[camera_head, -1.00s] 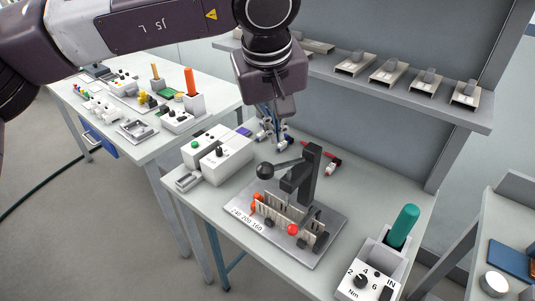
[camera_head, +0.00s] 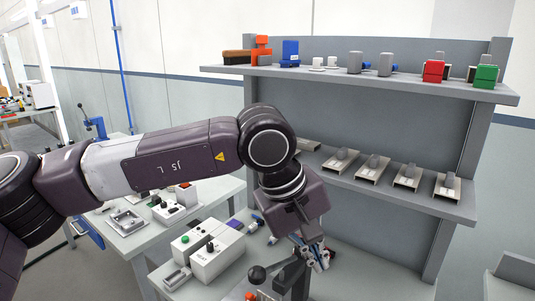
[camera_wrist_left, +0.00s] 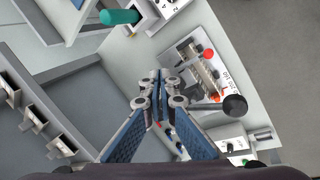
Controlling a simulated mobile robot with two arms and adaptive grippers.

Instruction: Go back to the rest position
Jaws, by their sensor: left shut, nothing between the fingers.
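My left gripper (camera_head: 318,258) hangs from my left arm above the back of the workbench, pointing down. In the left wrist view its fingers (camera_wrist_left: 158,88) are together with nothing between them. A dark lever press with a black ball knob (camera_head: 257,274) stands in front of and below the gripper, cut off by the bottom edge of the head view. In the left wrist view the metal plate of this press (camera_wrist_left: 186,62) and its ball knob (camera_wrist_left: 235,107) lie right of the fingers. My right gripper is not in view.
A grey shelf (camera_head: 440,208) with several clamp-like fixtures is behind the gripper. The upper shelf (camera_head: 400,80) holds coloured items. White boxes (camera_head: 218,260) stand left of the gripper. A teal-handled tool (camera_wrist_left: 118,17) shows in the left wrist view.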

